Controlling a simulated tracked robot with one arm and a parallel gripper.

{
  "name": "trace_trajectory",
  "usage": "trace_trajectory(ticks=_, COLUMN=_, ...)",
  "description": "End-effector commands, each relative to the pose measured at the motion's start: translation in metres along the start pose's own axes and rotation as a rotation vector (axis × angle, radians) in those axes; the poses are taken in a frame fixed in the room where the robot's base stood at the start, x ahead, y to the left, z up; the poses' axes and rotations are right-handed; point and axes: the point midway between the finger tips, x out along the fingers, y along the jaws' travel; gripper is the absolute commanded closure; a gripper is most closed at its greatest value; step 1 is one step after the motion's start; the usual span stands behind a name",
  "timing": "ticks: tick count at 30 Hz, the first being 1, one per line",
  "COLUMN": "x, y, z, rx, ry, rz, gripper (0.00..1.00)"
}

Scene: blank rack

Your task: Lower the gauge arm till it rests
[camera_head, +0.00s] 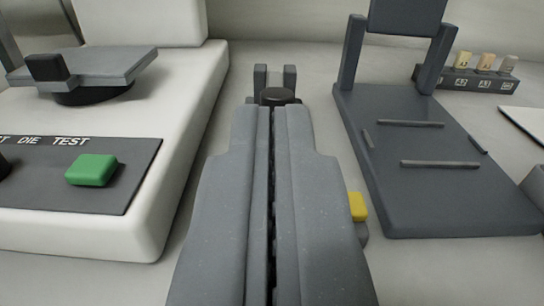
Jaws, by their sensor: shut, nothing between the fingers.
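My gripper (272,112) reaches forward through the middle of the view, its two grey fingers closed together with nothing between them. A dark grey fixture (430,215) stands to its right, with a flat base, low ridges and two uprights at the back. A dark panel (405,14) stands raised between the uprights, cut off by the top edge; it may be the gauge arm, but I cannot tell for sure. Just beyond my fingertips is a round black knob (279,95) near two small grey posts (290,77). My fingers hide what lies below the knob.
A white machine (190,130) fills the left, with a green button (92,170), a panel lettered "DIE TEST" and a grey plate (100,66). A small rack (440,78) with several labelled blanks stands at the back right. A yellow piece (358,207) shows beside my gripper.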

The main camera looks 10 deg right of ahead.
Motion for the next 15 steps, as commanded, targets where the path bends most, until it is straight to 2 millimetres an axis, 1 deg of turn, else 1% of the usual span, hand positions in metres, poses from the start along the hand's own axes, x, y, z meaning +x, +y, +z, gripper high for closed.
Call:
trace_trajectory(ticks=1, x=-0.002, y=0.000, z=0.004, rx=0.001, ry=0.002, rz=0.000, gripper=1.00)
trace_trajectory(ticks=2, x=-0.003, y=0.000, z=0.004, rx=0.001, ry=0.002, rz=0.000, gripper=1.00)
trace_trajectory(ticks=10, x=-0.011, y=-0.002, z=0.005, rx=-0.001, ry=0.001, rz=-0.004, gripper=1.00)
trace_trajectory(ticks=15, x=-0.012, y=-0.002, z=0.003, rx=-0.002, ry=-0.005, rz=-0.004, gripper=1.00)
